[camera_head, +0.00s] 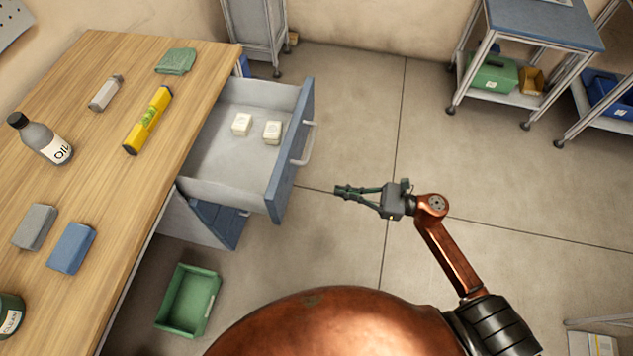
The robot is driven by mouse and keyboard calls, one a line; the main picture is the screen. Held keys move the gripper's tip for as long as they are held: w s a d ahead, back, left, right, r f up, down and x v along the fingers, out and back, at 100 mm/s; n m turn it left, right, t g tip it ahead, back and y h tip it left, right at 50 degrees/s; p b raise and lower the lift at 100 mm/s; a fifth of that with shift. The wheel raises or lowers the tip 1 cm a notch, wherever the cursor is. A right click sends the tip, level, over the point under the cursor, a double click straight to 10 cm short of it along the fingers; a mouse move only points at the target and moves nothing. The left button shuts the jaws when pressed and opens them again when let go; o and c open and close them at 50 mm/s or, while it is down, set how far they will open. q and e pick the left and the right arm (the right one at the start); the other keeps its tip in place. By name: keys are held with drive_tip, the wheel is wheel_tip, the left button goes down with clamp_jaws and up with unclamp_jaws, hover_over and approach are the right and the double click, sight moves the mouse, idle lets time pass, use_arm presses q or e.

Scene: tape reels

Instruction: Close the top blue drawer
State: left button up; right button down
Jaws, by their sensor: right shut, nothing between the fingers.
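The top blue drawer (290,152) is pulled out from under the wooden workbench. Its blue front faces right and carries a pale bar handle (307,145). My right gripper (338,191) is shut and empty. It is to the right of the drawer front and a little below the handle in the picture, apart from both, with its fingers pointing left. My left gripper is not in view.
The workbench (110,190) holds an oil bottle (42,140), a yellow level (148,120), a green cloth (176,61) and several blocks. A green bin (189,300) stands on the floor below the drawer. Wheeled carts (540,25) stand at the upper right. The floor around my right gripper is clear.

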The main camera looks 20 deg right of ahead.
drive_tip(key=b, duration=0.1)
approach(288, 180)
drive_tip(key=x, duration=0.5)
drive_tip(key=shift+a, duration=0.25)
drive_tip(key=shift+w+a, duration=0.45)
drive_tip(key=shift+a, duration=0.15)
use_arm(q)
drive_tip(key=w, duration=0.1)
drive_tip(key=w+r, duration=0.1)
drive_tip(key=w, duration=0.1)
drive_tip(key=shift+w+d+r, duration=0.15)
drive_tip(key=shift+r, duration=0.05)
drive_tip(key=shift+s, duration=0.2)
